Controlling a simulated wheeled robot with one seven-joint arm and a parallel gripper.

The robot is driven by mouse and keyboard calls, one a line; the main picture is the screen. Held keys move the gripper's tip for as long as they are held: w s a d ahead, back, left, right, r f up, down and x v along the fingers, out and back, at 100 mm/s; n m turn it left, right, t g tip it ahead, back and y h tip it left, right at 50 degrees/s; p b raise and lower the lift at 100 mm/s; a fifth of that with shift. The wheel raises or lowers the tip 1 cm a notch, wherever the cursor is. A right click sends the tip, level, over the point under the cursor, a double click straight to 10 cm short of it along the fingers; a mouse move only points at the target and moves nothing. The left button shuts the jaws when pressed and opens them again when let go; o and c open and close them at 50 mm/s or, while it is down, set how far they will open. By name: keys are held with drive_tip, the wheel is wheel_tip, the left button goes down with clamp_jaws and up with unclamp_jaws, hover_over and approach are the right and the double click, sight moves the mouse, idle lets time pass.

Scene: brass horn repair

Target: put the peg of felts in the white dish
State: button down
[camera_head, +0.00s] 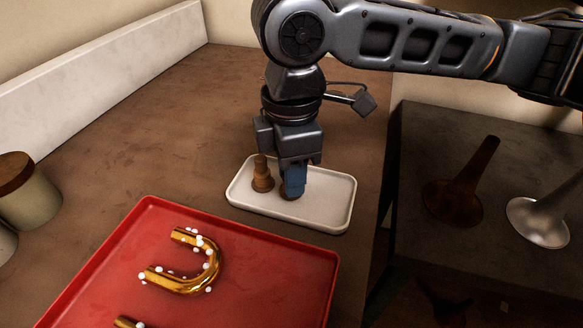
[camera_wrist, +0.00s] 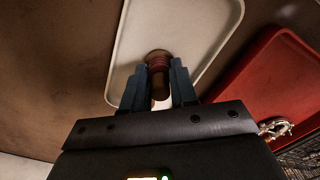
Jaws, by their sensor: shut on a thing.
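The white dish (camera_head: 325,208) is a shallow rectangular tray on the brown bench. It also shows in the wrist view (camera_wrist: 205,25). My gripper (camera_head: 292,190) is low over the middle of the dish, pointing down. In the wrist view my gripper's fingers (camera_wrist: 159,88) are closed on the peg of felts (camera_wrist: 159,62), which shows reddish rings. In the head view the fingers mostly hide this peg; a bit of its brown base shows at the dish floor. I cannot tell whether it touches the floor. A second brown peg-like piece (camera_head: 262,177) stands upright in the dish, left of my gripper.
A red tray (camera_head: 275,262) with a brass U-shaped tube (camera_head: 205,265) lies close in front of the dish. A lidded jar (camera_head: 27,190) stands at far left. A dark lower surface (camera_head: 420,140) at right holds a brown bell (camera_head: 458,195) and a silver bell (camera_head: 540,220).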

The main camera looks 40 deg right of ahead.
drive_tip(key=shift+f, duration=0.2)
drive_tip(key=c, duration=0.9)
unclamp_jaws()
wheel_tip(320, 180, up, 12)
drive_tip(key=shift+r, duration=0.25)
